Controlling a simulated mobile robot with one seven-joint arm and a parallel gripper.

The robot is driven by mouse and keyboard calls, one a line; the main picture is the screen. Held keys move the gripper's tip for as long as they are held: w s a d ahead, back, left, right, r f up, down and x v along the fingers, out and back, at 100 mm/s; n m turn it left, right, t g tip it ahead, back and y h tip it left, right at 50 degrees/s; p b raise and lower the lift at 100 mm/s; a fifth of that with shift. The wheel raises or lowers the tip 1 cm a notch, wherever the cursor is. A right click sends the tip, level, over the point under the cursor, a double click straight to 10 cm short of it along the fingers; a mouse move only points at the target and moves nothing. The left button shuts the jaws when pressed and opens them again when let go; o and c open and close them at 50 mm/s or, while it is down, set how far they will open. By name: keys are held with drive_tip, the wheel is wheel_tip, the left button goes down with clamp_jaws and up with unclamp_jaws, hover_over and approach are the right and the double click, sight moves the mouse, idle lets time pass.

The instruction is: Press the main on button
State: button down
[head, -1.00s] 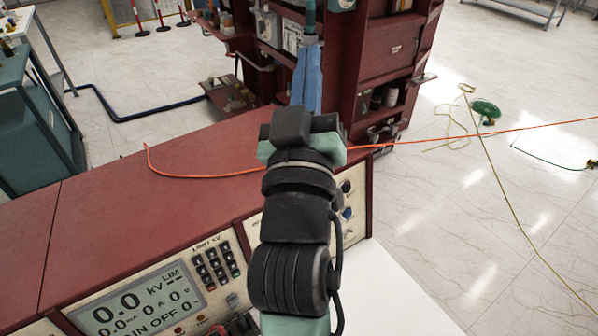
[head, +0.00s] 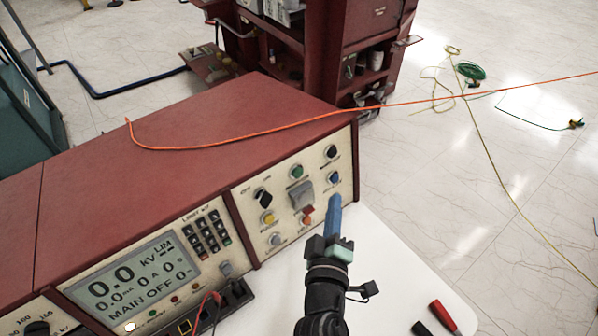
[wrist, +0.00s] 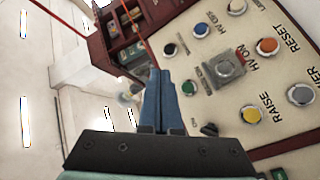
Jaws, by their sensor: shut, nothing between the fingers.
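The beige control panel (head: 285,212) on the sloped front of the red console carries several buttons and knobs. A green button (head: 296,172) sits near its top; it also shows in the wrist view (wrist: 188,88). A blue button (head: 333,178) is at the upper right, also in the wrist view (wrist: 201,30). No label reading main on is legible. My gripper (head: 336,200) is shut and empty, its blue fingers pointing up beside the panel's lower right. In the wrist view the fingertips (wrist: 159,74) appear left of the green button; contact cannot be told.
A display (head: 138,284) reads MAIN OFF. A grey square part (head: 302,195) and an orange button (head: 306,219) are close to my fingers. An orange cable (head: 230,142) lies across the console top. Red and black plugs (head: 443,315) lie on the white surface (head: 400,255).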

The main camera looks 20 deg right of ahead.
drive_tip(key=shift+w, duration=0.1)
drive_tip(key=b, duration=0.5)
approach(303, 170)
drive_tip(key=shift+w+d+f, duration=0.15)
drive_tip(key=shift+w+d, duration=1.65)
drive_tip(key=shift+w, duration=0.3)
drive_tip(key=shift+w+a+f+b, duration=0.1)
drive_tip(key=shift+w+a+b, duration=0.05)
drive_tip(key=shift+w+b, duration=0.3)
drive_tip(key=shift+w+a+f+b, duration=0.1)
drive_tip(key=shift+w+a+b, duration=0.1)
drive_tip(key=shift+w+b, duration=0.25)
idle(0.5)
drive_tip(key=shift+s, duration=0.1)
drive_tip(key=shift+s+d+r+p, duration=0.15)
drive_tip(key=shift+s+p, duration=0.15)
drive_tip(key=shift+s, duration=0.1)
drive_tip(key=shift+s+d+r+p, duration=0.1)
drive_tip(key=shift+s+d+p, duration=0.15)
drive_tip(key=shift+s, duration=0.15)
